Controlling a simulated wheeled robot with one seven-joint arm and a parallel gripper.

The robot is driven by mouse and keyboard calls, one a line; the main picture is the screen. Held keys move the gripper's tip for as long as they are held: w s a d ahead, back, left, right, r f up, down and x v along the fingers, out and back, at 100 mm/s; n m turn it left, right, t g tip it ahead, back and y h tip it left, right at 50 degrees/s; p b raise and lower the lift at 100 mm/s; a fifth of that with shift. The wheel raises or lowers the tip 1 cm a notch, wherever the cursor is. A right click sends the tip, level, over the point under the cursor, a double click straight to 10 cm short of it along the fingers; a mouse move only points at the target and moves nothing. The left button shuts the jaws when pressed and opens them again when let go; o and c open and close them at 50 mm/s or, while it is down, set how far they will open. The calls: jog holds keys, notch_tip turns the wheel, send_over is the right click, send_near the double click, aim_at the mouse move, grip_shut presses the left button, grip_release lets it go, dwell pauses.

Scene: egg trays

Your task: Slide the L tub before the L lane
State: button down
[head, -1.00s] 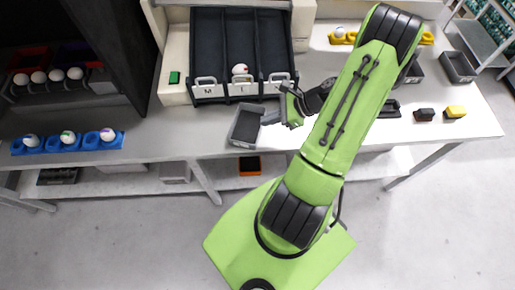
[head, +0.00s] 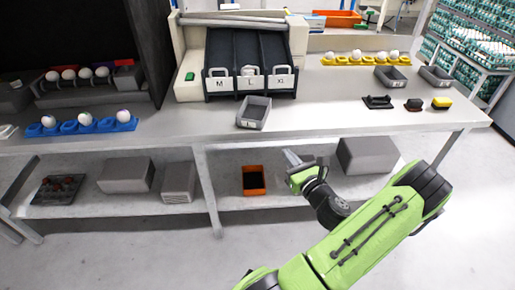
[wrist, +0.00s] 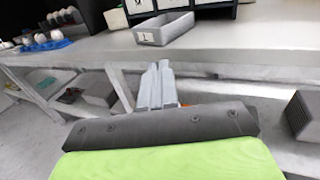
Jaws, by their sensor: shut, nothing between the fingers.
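The L tub (head: 254,112) is a grey open tub standing on the table in front of the middle lane, which is marked L (head: 250,84). The tub is slightly turned, and its front label reads L. It also shows in the wrist view (wrist: 164,29), near the table edge, and looks empty. The lane unit is dark with three lanes, marked M, L and XL. My gripper (head: 291,157) is shut and empty, in front of the table edge and to the lower right of the tub, apart from it. In the wrist view my fingers (wrist: 158,68) are together.
Two grey tubs (head: 390,77) (head: 436,76) stand at the right of the table, behind dark items and a yellow-topped block (head: 441,103). A blue egg rack (head: 78,126) is at left. An orange bin (head: 254,180) sits on the lower shelf. The table between tub and right-hand items is clear.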

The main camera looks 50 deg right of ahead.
aim_at(262, 122)
jog(key=b+x, duration=0.1)
jog(key=x, duration=1.3)
jog(key=shift+d, duration=0.1)
jog(key=shift+w+r, duration=0.1)
jog(key=shift+w+d+r+p, duration=0.2)
jog(key=shift+w+d+p, duration=0.15)
jog(key=shift+w+p, duration=0.5)
jog(key=shift+s, duration=0.15)
